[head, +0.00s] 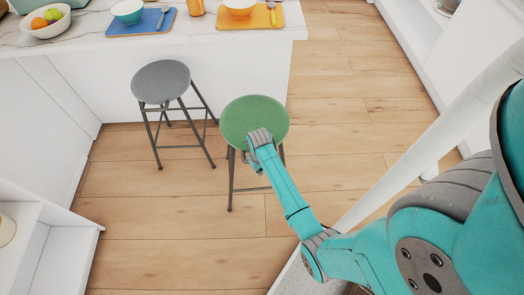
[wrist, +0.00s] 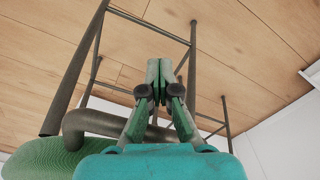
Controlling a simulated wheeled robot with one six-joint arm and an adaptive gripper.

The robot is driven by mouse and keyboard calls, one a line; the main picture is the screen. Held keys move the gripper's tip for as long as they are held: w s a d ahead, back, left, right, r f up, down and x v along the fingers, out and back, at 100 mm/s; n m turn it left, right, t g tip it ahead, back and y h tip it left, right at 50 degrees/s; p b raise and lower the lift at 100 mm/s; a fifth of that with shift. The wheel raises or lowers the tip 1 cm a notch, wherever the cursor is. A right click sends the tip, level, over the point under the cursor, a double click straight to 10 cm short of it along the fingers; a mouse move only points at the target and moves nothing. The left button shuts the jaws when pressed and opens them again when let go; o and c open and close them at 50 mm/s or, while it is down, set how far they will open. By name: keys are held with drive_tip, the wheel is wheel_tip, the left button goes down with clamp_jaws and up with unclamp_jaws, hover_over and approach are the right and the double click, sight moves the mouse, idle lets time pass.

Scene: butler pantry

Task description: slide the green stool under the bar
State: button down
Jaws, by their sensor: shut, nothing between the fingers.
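The green stool (head: 238,112) stands upright on the wood floor in front of the right end of the bar (head: 215,28), its round seat out in the open and not under the countertop. A green rounded surface, apparently the seat (wrist: 45,158), fills the lower left corner. I cannot tell whether the fingers touch the stool.
A grey stool (head: 160,80) stands to the left, close to the bar. The countertop holds a fruit bowl (head: 45,22), a blue mat (head: 140,24) and an orange mat (head: 245,20). White shelving (head: 60,240) is at lower left. The floor (head: 350,110) right of the green stool is clear.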

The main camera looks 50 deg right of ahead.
drive_tip(key=shift+w+d, duration=0.8)
drive_tip(key=shift+d, duration=0.15)
drive_tip(key=shift+w+d, duration=0.95)
drive_tip(key=shift+d, duration=0.25)
drive_tip(key=shift+w+d, duration=0.9)
drive_tip(key=shift+d, duration=0.25)
drive_tip(key=w+d, duration=0.3)
drive_tip(key=d, duration=0.1)
drive_tip(key=shift+w+d, duration=0.35)
drive_tip(key=shift+w, duration=0.05)
drive_tip(key=shift+w+d, duration=0.95)
drive_tip(key=shift+d, duration=0.2)
drive_tip(key=shift+w+d, duration=0.9)
drive_tip(key=shift+d, duration=0.25)
drive_tip(key=shift+s+a, duration=0.8)
drive_tip(key=shift+a, duration=0.2)
